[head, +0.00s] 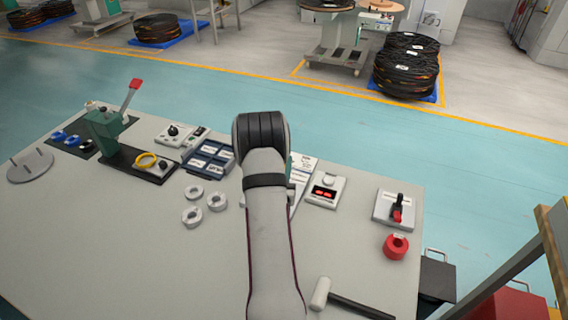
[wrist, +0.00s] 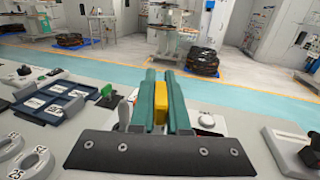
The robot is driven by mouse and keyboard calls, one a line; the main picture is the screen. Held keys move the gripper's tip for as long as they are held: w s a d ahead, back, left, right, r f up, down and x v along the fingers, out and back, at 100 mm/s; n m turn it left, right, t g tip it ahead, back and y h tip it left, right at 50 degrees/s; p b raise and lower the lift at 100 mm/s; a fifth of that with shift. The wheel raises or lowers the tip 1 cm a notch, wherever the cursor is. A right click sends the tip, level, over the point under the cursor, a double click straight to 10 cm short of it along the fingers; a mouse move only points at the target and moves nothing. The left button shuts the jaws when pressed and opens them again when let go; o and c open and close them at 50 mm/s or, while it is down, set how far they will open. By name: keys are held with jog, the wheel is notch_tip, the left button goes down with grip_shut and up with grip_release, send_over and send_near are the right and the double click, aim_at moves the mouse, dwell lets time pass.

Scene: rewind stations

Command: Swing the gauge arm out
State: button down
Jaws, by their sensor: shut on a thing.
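My gripper (wrist: 161,74) shows in the wrist view as two teal fingers shut on a yellow block (wrist: 160,108). The yellow block looks like part of the gauge arm, but the rest of that arm is hidden behind the fingers and dark bracket, so I cannot tell how far it is turned. A green piece (wrist: 105,92) and a pale metal piece (wrist: 122,112) show just left of the fingers. In the head view my own arm hides the fingers and the yellow block.
On the grey bench (head: 120,250), a green press with red-tipped lever (head: 133,88) stands left. A blue tray (head: 208,155) and white rings (head: 217,201) lie left of my arm.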

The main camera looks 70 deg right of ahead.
jog(key=c, duration=0.9)
grip_release()
jog(key=shift+a, duration=0.1)
jog(key=v, duration=0.7)
jog(key=shift+a, duration=0.15)
